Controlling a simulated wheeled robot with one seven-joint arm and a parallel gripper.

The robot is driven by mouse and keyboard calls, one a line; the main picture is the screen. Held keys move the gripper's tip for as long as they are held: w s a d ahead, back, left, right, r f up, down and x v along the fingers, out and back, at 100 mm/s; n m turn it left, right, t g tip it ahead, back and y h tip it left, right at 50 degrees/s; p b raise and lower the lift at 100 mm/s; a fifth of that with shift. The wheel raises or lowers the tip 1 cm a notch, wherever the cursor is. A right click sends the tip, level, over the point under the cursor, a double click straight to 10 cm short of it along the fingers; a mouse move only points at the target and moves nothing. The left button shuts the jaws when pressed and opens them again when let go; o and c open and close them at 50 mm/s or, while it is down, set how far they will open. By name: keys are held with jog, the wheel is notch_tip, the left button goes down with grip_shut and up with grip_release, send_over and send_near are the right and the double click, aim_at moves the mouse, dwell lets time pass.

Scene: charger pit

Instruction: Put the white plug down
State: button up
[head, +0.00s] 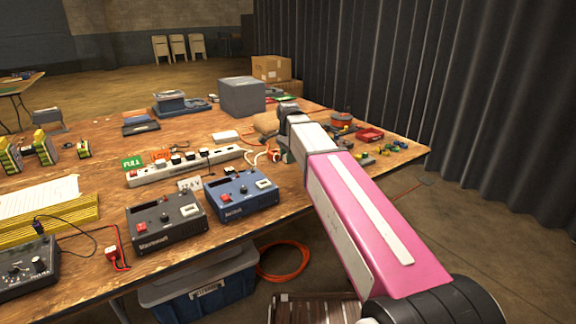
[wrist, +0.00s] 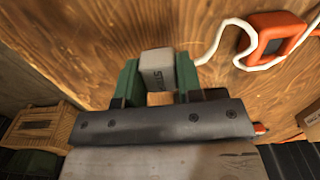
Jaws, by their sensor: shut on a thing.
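My gripper (wrist: 157,82) has green fingers shut on a pale block, the white plug (wrist: 157,66), seen between them in the wrist view. A white cord (wrist: 212,45) runs from beside the right finger to an orange device (wrist: 272,38) at upper right. In the head view my gripper is over the table past the power strip, and my forearm hides the plug.
A white power strip (head: 185,166) with several plugs lies left of my arm. A black charger box (head: 165,222) and a blue one (head: 240,194) stand in front. A grey box (head: 242,96) stands behind. A red tray (head: 369,134) and small coloured parts lie right of my gripper.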

jog(key=shift+f, duration=1.85)
jog(key=shift+f, duration=0.1)
jog(key=o, duration=0.9)
jog(key=shift+o, duration=0.2)
notch_tip(320, 180, up, 12)
jog(key=shift+r, duration=0.1)
